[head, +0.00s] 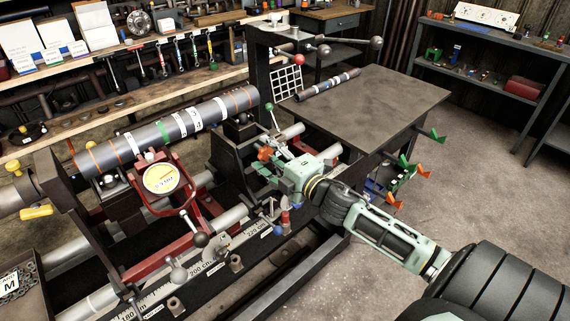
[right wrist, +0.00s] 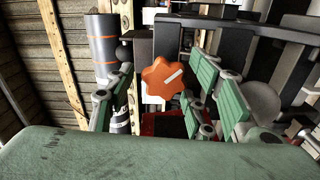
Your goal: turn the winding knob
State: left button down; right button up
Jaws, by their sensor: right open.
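An orange star-shaped knob (head: 265,154) with a white mark on it sits on the dark frame of the lathe, just past the tips of my right gripper (head: 274,172). In the right wrist view the knob (right wrist: 164,78) faces me near the middle, its white mark slanting up to the right. My right gripper (right wrist: 165,95) is open, with green-padded fingers left and right of the knob. I see no finger contact with it. My left gripper is not in view.
A striped grey shaft (head: 175,128) lies along the lathe, behind a red-framed yellow dial (head: 161,178). A green-tipped lever (head: 271,117) rises close to my right gripper. A dark table (head: 375,100) with another shaft stands behind. Open floor (head: 480,180) lies at the right.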

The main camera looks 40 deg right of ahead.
jog(key=s, duration=1)
jog(key=shift+s+d, duration=0.2)
jog(key=shift+d, duration=0.2)
jog(key=shift+r, duration=0.1)
